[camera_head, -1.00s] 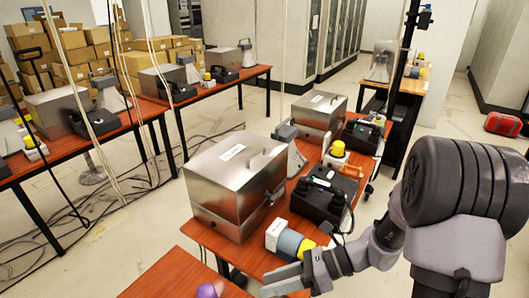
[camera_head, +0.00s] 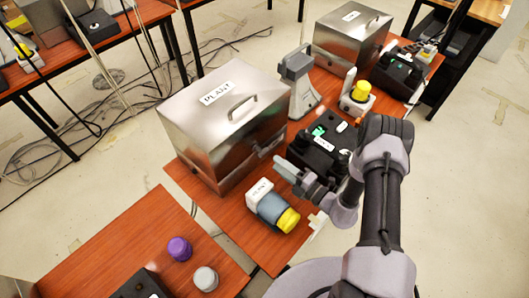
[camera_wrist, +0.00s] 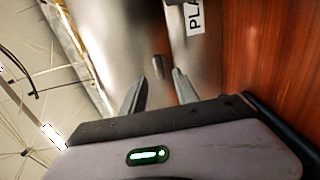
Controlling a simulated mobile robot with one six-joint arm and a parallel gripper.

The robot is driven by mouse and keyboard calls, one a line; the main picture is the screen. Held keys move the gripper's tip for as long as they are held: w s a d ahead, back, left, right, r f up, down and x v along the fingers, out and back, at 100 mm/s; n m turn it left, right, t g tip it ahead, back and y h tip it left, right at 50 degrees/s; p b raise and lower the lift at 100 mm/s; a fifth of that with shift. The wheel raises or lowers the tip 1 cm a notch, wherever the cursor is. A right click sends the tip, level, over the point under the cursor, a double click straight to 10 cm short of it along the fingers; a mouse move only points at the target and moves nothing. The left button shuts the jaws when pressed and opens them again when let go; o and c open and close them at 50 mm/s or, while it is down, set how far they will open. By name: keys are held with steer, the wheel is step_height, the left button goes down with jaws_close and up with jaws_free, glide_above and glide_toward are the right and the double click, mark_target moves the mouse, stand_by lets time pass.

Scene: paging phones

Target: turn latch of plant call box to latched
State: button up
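The plant call box (camera_head: 200,128) is a shiny metal box with a lid handle and a PLANT label on top. It stands closed on the near end of the wooden table. Its latch (camera_head: 266,149) is a small piece on the side facing my arm; its exact angle is hard to tell. My gripper (camera_head: 284,168) is beside that side. In the wrist view my gripper (camera_wrist: 158,88) has its two fingers apart, pointing at the metal face. A small stub, apparently the latch (camera_wrist: 158,67), shows between and just beyond the fingertips. I cannot tell whether they touch it.
A PLANT-labelled beacon with a yellow cap (camera_head: 275,212) lies close below my gripper. A black phone (camera_head: 322,142) and a grey horn (camera_head: 299,82) stand near my arm. A second metal box (camera_head: 352,38) is farther back. Purple (camera_head: 179,249) and grey (camera_head: 206,279) knobs are on the near table.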

mark_target(266, 154)
steer(key=x, duration=0.7)
steer(key=shift+w+a+b, duration=0.25)
steer(key=shift+w+b, duration=0.1)
jaws_close()
